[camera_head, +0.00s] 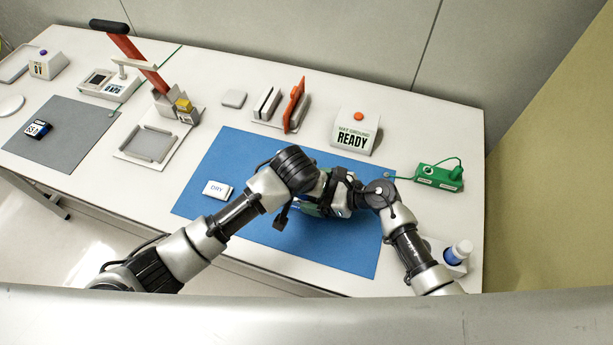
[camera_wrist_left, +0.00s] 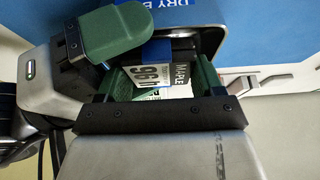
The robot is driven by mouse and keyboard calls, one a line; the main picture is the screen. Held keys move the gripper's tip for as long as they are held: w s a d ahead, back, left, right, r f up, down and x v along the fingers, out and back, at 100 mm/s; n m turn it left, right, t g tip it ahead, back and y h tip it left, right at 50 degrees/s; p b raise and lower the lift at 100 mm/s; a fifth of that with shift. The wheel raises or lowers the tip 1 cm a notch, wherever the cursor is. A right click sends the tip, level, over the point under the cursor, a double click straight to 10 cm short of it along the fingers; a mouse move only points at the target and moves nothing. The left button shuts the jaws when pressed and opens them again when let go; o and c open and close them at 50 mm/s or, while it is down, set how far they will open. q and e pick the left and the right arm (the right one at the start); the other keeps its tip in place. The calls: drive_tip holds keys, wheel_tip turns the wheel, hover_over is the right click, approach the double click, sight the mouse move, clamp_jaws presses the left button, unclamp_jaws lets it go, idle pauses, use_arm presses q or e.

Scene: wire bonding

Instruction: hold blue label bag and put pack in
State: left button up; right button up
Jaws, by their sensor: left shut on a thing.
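My left gripper (camera_wrist_left: 163,88) has green finger pads, shut on the pack, which has a white printed label (camera_wrist_left: 150,75) and a blue band. In the left wrist view the pack lies at the dark bag (camera_wrist_left: 207,42), whose blue label (camera_wrist_left: 172,3) shows at the top edge. I cannot tell how far the pack is inside. In the head view my two grippers meet above the blue mat and largely hide bag and pack. My right gripper (camera_head: 347,190) is beside the left one; a green finger pad (camera_wrist_left: 118,32) shows near the bag's left side. Its closure is unclear.
The blue mat (camera_head: 240,150) has a white DRY card (camera_head: 217,188) at its left. A grey mat (camera_head: 65,150) lies far left.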

use_arm(q)
drive_tip(key=shift+f, duration=0.45)
drive_tip(key=o, duration=0.9)
drive_tip(key=shift+o, duration=0.5)
drive_tip(key=shift+d, duration=0.1)
use_arm(e)
drive_tip(key=shift+a, duration=0.1)
use_arm(q)
drive_tip(key=shift+s+d+r, duration=0.1)
drive_tip(key=shift+s+d, duration=0.05)
drive_tip(key=v, duration=1.1)
drive_tip(key=shift+a+r, duration=0.4)
drive_tip(key=shift+a, duration=0.05)
